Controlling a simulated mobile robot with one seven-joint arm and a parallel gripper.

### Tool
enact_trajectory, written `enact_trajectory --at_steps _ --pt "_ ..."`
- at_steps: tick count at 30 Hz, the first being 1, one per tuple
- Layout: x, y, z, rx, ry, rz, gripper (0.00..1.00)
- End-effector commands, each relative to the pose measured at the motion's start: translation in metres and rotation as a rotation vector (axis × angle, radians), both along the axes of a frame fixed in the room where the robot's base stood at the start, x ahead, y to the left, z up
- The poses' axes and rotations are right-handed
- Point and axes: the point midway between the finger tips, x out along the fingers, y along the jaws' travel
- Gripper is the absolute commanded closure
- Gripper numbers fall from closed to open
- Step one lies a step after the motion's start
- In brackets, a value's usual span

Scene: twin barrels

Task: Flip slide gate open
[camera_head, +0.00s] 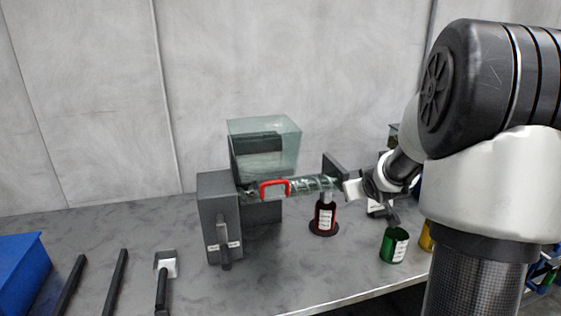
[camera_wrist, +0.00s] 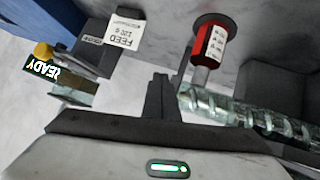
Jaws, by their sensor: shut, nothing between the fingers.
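A red U-shaped handle (camera_head: 274,185) stands at the left end of a clear horizontal spiral tube (camera_head: 312,184), beside a grey machine box (camera_head: 217,215). I cannot tell for sure whether this handle belongs to the slide gate. A grey lever (camera_head: 223,245) hangs on the box's front. My gripper (camera_head: 347,188) is at the tube's right end, away from the red handle. In the wrist view my gripper (camera_wrist: 162,95) has its dark fingers together and empty, close beside the spiral tube (camera_wrist: 255,115). The red handle does not show there.
A clear hopper (camera_head: 265,145) stands behind the box. A red bottle (camera_head: 325,214) stands below the tube, with a green cup (camera_head: 394,245) to its right. Tools (camera_head: 163,280) and a blue bin (camera_head: 22,272) are at left. A FEED label (camera_wrist: 124,30) shows in the wrist view.

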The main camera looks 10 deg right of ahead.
Motion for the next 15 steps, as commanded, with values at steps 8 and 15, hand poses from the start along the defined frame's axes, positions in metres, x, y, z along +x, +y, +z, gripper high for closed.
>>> enact_trajectory --at_steps 8,15 --pt "-0.011 0.072 0.106 0.055 0.22 -0.049 1.0" --pt "-0.049 0.167 0.18 0.177 0.434 0.017 1.0"
